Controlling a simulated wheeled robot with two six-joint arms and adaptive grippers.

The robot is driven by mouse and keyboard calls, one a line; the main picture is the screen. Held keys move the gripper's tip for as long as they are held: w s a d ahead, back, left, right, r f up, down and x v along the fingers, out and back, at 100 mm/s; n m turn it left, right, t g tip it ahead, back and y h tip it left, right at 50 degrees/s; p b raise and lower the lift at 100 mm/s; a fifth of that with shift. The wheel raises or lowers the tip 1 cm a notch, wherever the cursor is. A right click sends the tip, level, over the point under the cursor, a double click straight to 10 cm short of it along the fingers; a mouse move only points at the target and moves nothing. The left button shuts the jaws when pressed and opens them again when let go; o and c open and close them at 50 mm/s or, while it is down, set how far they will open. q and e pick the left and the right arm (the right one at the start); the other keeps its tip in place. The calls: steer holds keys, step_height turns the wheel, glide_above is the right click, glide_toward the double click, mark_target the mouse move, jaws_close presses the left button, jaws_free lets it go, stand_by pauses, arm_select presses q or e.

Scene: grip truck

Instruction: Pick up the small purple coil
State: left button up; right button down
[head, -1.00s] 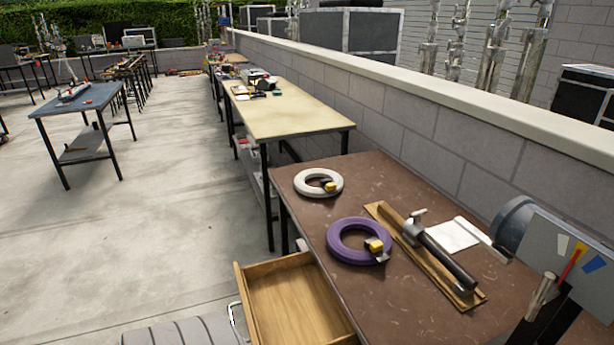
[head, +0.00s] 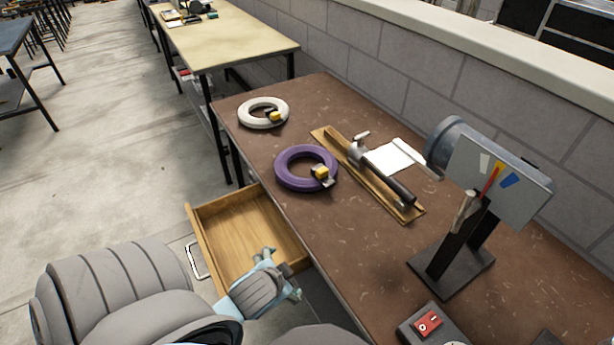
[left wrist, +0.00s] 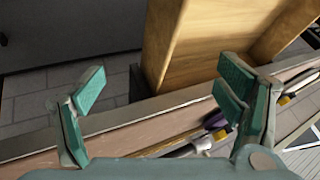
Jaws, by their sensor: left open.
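The purple coil (head: 284,170) lies flat on the brown workbench (head: 330,230), near its left edge, with a yellow-and-black piece on its front right side. My left gripper (head: 284,273) is open and empty, over the right part of the open drawer, in front of the coil and apart from it. In the left wrist view, my two green-padded fingers (left wrist: 160,95) stand wide apart. A small bit of purple (left wrist: 214,121) shows beside the right finger, mostly hidden. My right gripper is not in view.
A white coil (head: 250,116) lies behind the purple one. A wooden board (head: 328,141) with a dark-handled tool lies to its right. A gauge on a stand (head: 455,262) and a red switch box (head: 428,322) are further right. The open wooden drawer (head: 230,232) sticks out left of the bench.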

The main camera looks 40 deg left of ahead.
arm_select(q)
steer(key=w+a+r+m+t+y, duration=0.2)
steer(key=w+a+r+m+t, duration=0.2)
steer(key=w+a+r+t, duration=0.4)
steer(key=w+d+r+m+t+h, duration=0.3)
steer(key=w+r+m+t+h, duration=0.15)
steer(key=w+r+m, duration=0.7)
steer(key=m+g+h, duration=0.3)
steer(key=m+g, duration=0.7)
steer(key=m, duration=1.1)
glide_toward(322, 172)
steer(key=b+x, duration=0.2)
steer(key=x, duration=0.8)
steer(key=shift+f, duration=0.2)
steer(key=shift+w+d+f, duration=0.1)
steer(key=shift+w+f, duration=0.15)
steer(key=shift+w, duration=0.1)
steer(key=shift+s, duration=0.1)
steer(key=c, duration=1.6)
steer(key=shift+r, duration=0.1)
steer(key=c, duration=0.4)
steer(key=shift+o, duration=0.2)
steer(key=shift+r, duration=0.1)
